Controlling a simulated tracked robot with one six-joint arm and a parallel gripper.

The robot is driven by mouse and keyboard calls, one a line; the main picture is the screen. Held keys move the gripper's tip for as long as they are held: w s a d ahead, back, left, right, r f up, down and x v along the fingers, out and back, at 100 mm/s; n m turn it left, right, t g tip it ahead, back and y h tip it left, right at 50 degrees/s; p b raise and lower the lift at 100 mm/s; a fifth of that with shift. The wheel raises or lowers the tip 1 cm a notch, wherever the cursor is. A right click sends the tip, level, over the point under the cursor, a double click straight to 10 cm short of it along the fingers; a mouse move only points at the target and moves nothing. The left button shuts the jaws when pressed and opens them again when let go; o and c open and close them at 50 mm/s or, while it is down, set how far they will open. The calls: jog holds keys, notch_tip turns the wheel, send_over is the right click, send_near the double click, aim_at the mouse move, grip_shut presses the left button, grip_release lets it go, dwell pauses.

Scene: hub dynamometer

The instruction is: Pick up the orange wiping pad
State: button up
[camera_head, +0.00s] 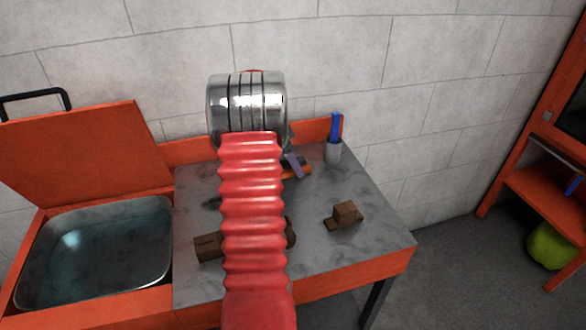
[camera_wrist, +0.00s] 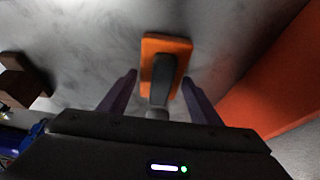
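The orange wiping pad (camera_wrist: 165,52) shows in the wrist view, lying on the grey marbled worktop with a dark grey handle on top. In the head view part of the pad (camera_head: 299,172) shows beside my red arm, near the back of the worktop. My gripper (camera_wrist: 159,80) is open, its two purple fingers on either side of the pad's handle in the picture. Whether the fingers touch the handle or how high they are cannot be told. In the head view my arm hides most of my gripper; one purple finger (camera_head: 294,163) shows.
A brown block-like object (camera_head: 344,215) sits on the worktop at the right, and another (camera_head: 208,247) at the left. An orange back rim (camera_head: 190,150) borders the worktop. A sink basin (camera_head: 95,250) is at the left.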

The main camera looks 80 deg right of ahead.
jog(key=c, duration=0.7)
jog(key=shift+r, duration=0.1)
notch_tip(320, 180, up, 10)
jog(key=shift+f, duration=0.1)
dwell(0.3)
jog(key=o, duration=0.5)
jog(key=c, duration=0.4)
